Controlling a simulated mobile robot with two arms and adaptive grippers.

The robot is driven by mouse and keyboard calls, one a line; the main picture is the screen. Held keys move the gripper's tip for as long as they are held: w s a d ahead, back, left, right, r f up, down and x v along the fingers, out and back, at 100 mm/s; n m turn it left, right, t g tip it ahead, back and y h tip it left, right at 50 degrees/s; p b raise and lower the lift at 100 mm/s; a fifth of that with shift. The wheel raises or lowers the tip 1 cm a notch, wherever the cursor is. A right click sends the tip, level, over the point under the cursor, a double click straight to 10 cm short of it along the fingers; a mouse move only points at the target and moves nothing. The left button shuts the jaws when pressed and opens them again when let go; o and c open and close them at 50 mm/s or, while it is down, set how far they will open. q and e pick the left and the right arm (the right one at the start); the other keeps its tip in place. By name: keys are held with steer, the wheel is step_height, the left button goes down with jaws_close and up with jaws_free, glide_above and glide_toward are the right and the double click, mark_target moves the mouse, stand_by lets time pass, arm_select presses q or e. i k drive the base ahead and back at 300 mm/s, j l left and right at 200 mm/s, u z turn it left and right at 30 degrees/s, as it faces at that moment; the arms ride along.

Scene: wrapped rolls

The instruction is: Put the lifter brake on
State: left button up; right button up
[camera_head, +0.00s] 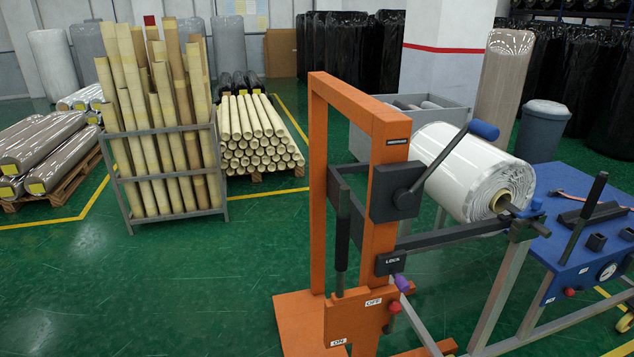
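The orange lifter (378,155) stands right of the middle in the head view. Low on its post is an orange brake box (352,318) with an ON label (338,342) at its lower left and an OFF label (373,301) at its upper right. A black-gripped lever (342,245) rises nearly upright by the left side of this box. A red knob (394,307) sits at the box's right. I cannot tell which part is the brake control or its setting. A LOCK block (391,262) with a purple knob (402,283) is above. Neither gripper shows.
A crank with a blue grip (484,130) juts from the lifter's upper block. A wrapped white roll (475,175) sits behind it, beside a blue machine (575,235). A rack of tubes (170,172) stands left. Green floor (170,290) is clear at front left.

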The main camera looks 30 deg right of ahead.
mark_target(394, 307)
steer(key=j+z, duration=0.1)
steer(key=z, duration=1.45)
steer(key=k+l, duration=0.05)
steer(key=l, duration=0.05)
